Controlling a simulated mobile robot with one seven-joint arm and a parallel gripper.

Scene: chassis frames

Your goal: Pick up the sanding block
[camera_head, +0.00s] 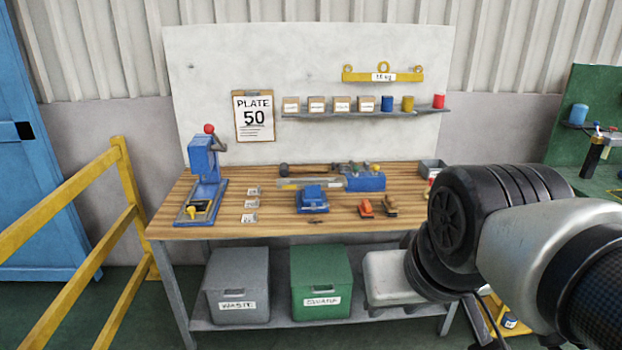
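Two small blocks lie side by side near the front right of the wooden workbench (275,228): an orange-red block (366,209) and a brown block (390,206). One of these may be the sanding block, but at this size I cannot tell which. Both lie on the bench top, with a narrow space between them. My arm reaches across the lower right foreground, to the right of the blocks and nearer the camera. My gripper cannot be made out, so its state does not show. Part of the bench's right end is hidden behind my arm.
A blue press (205,170) stands at the bench's left. A blue device (312,199) and a blue tool tray (365,182) are mid-bench. Bins, one grey (235,278) and one green (318,278), sit below. A yellow railing (125,185) stands left.

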